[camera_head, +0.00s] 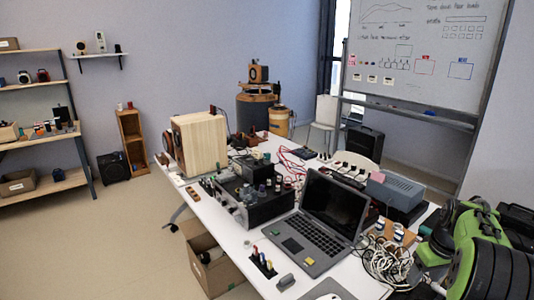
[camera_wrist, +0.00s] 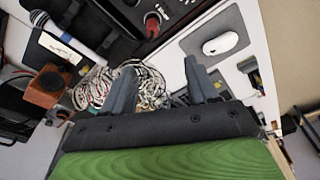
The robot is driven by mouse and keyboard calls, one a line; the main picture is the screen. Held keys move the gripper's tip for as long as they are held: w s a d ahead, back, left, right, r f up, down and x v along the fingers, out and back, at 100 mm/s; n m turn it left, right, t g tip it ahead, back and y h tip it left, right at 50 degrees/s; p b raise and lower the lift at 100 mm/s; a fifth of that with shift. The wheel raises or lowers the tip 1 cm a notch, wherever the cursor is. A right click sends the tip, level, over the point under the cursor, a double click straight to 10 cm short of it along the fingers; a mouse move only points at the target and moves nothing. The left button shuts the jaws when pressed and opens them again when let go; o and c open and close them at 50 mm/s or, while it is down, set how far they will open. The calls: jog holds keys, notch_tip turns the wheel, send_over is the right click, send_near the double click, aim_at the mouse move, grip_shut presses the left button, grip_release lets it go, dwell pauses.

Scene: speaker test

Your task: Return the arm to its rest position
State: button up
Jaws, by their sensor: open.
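My arm, green and black, is folded at the lower right of the head view (camera_head: 480,255), close to the right end of the white table (camera_head: 228,236). My gripper (camera_wrist: 158,80) shows in the wrist view with its two grey fingers apart and nothing between them. It is over the table, with a coil of pale cables (camera_wrist: 95,88) beyond and beside the left finger. In the head view the gripper's fingers cannot be made out clearly.
Near the arm are a cable coil (camera_head: 385,262), an open laptop (camera_head: 318,222) and a grey box (camera_head: 392,190). The wrist view shows a white mouse (camera_wrist: 220,43), a microphone (camera_wrist: 62,32) and a wooden cube (camera_wrist: 44,90). Open floor (camera_head: 120,235) lies left of the table.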

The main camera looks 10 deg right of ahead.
jog(key=s+a+r+t, duration=0.1)
jog(key=s+a+r, duration=0.1)
jog(key=a+r, duration=0.6)
jog(key=s+a+r, duration=0.2)
jog(key=a+r, duration=0.1)
jog(key=a, duration=0.9)
jog(key=s+a+f+t, duration=0.1)
jog(key=s+a+t, duration=0.1)
jog(key=s+a, duration=1)
jog(key=s, duration=0.4)
jog(key=shift+s+a+f+n+t, duration=0.15)
jog(key=shift+a+f+n+t, duration=0.15)
jog(key=shift+t, duration=0.1)
jog(key=shift+d, duration=0.1)
